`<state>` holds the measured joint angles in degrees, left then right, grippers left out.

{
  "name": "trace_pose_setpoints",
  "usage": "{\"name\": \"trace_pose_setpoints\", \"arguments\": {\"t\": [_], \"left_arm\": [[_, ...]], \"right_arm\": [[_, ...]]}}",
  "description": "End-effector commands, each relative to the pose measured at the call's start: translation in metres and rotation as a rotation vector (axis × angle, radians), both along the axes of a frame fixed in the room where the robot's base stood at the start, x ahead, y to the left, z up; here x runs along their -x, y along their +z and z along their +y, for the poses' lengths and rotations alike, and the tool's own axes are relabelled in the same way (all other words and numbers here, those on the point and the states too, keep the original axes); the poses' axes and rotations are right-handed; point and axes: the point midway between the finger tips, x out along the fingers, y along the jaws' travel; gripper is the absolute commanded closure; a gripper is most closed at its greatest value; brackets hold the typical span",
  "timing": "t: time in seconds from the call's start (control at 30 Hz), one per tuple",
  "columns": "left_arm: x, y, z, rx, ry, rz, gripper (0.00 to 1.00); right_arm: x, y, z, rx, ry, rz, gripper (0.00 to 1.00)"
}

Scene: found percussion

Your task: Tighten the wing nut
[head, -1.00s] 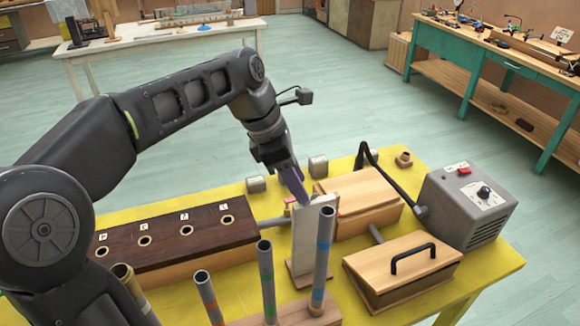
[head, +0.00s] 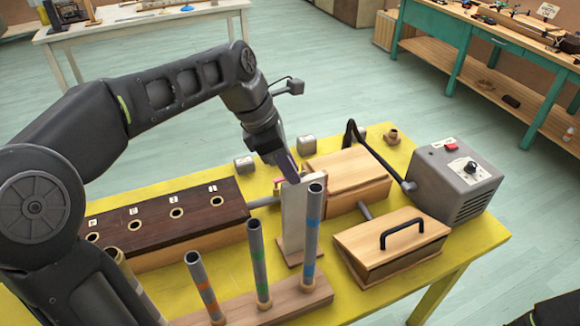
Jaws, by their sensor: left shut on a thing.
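My left gripper (head: 290,172) reaches down from the left arm to the top of an upright pale plate (head: 294,220) on a small wooden foot. Its jaws are shut at the plate's upper edge. The wing nut cannot be made out separately; the jaws and the plate hide that spot, and the grip appears to be on it. A small pinkish piece (head: 278,181) shows just left of the plate's top. My right gripper is not in view.
Upright pipes with coloured bands (head: 313,235) stand close in front of the plate. A dark-topped box with holes (head: 165,218) lies left, a wooden box (head: 347,172) behind right, a handled box (head: 392,244) right, and a grey control box (head: 455,185) beyond.

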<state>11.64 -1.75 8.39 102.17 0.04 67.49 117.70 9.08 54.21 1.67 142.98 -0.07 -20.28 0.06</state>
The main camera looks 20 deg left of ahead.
Motion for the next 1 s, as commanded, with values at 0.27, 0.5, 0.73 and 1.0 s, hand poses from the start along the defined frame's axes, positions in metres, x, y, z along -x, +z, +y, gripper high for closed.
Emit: {"name": "trace_pose_setpoints", "arguments": {"t": [0.27, 0.5, 0.73, 1.0], "left_arm": [[0.0, 0.0, 0.0, 0.0, 0.0, 0.0, 1.0], [-0.001, 0.002, 0.0, 0.0, -0.035, 0.001, 1.0], [-0.002, 0.005, 0.001, 0.001, -0.232, 0.002, 1.0], [-0.003, 0.001, 0.001, 0.0, -0.353, -0.002, 1.0]], "right_arm": [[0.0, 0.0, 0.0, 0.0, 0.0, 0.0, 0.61], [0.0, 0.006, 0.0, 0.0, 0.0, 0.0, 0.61], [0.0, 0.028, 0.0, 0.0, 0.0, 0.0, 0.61], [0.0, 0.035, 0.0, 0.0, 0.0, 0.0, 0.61]]}}
